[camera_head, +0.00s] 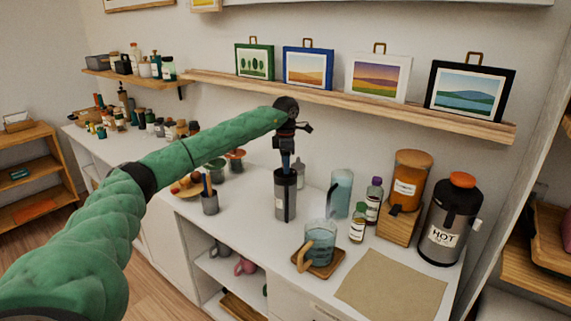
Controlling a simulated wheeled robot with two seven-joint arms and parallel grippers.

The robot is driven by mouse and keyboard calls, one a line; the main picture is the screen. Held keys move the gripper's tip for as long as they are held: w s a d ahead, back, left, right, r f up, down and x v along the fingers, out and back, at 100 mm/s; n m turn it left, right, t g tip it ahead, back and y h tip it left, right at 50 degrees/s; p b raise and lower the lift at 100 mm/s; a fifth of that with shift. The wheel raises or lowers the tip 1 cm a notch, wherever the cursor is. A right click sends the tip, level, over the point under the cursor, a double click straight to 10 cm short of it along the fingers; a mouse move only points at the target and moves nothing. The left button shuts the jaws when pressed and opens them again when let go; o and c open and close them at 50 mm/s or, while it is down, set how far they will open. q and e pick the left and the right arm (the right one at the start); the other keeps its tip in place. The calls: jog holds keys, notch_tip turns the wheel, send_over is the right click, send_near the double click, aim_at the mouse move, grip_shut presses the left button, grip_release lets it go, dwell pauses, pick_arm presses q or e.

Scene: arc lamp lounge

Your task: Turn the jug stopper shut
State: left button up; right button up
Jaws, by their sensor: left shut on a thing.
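The jug (447,223) is a dark, wide flask with a white label reading HOT. It stands upright at the right end of the white counter. Its orange stopper (462,180) sits on top; I cannot tell how far it is turned. My left gripper (286,152) points down above a tall grey canister (281,207), well to the left of the jug. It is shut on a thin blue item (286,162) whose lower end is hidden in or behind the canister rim. My right gripper is not in view.
A wooden-based dispenser (406,190), small bottles (373,198) and a glass mug (320,242) on a wooden coaster stand between the canister and the jug. A tan mat (392,289) lies bare at the front. A picture ledge (350,100) runs above.

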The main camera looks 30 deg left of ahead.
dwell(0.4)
pick_arm(q)
jog(key=o, duration=1)
notch_tip(320, 180, up, 7)
jog(key=shift+r+b, duration=0.1)
jog(key=shift+b, duration=0.85)
jog(key=shift+r, duration=0.3)
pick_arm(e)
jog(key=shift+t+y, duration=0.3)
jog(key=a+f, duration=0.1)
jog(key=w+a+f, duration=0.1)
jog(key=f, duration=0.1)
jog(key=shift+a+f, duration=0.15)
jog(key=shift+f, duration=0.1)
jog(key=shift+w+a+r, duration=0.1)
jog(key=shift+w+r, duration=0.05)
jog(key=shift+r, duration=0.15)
pick_arm(q)
jog(key=shift+f, duration=0.1)
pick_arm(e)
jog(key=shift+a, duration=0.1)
